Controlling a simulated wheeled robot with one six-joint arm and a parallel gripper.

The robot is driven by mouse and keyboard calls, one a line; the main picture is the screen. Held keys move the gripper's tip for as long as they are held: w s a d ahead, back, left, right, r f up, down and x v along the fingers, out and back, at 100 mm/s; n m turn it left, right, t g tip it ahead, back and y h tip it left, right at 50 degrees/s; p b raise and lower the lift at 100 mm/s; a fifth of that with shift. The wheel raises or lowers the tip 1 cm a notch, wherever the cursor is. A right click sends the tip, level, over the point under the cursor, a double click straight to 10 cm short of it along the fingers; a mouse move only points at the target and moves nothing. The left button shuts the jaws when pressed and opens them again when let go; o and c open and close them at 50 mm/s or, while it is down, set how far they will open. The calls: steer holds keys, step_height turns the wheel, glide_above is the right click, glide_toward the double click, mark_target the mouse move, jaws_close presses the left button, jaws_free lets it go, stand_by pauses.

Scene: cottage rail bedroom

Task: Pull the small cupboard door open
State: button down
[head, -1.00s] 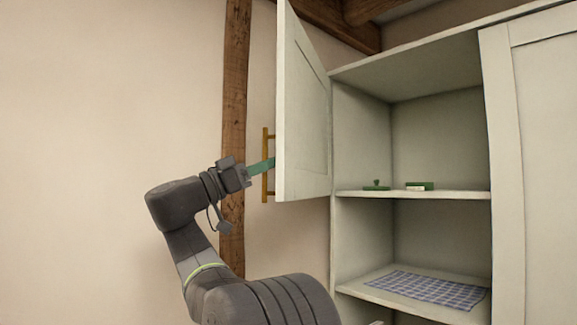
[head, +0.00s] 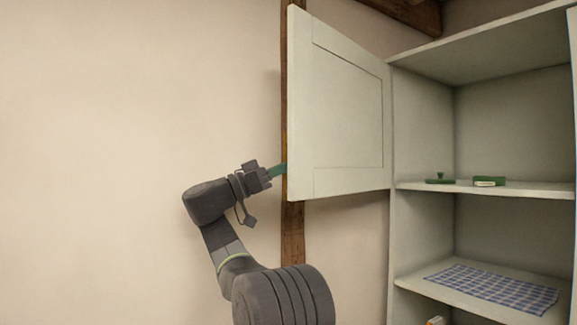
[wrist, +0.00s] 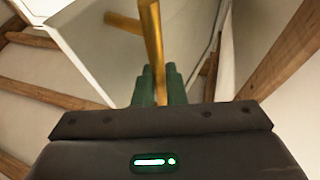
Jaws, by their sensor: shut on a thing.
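The small cupboard door (head: 345,110) is pale, with a recessed panel, and stands swung wide open to the left of the cupboard. Its inner face shows in the head view. My gripper (head: 277,171) is at the door's free left edge, with its green fingertips partly hidden behind the door. In the wrist view my gripper (wrist: 161,88) is shut on the brass bar handle (wrist: 152,40), which runs between the green fingers. The handle is almost wholly hidden behind the door in the head view.
The open cupboard has an upper shelf (head: 540,190) with small green items (head: 489,181) and a lower shelf with a blue checked cloth (head: 490,288). A wooden post (head: 292,235) runs up the wall behind the door. Bare wall lies to the left.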

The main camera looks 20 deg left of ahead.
steer(key=shift+r, duration=0.1)
steer(key=c, duration=1.5)
jaws_free()
steer(key=shift+s, duration=0.1)
steer(key=shift+a, duration=0.1)
steer(key=b+v, duration=0.2)
steer(key=v, duration=1.1)
steer(key=shift+s+f, duration=0.15)
steer(key=shift+f, duration=0.15)
steer(key=shift+a, duration=0.1)
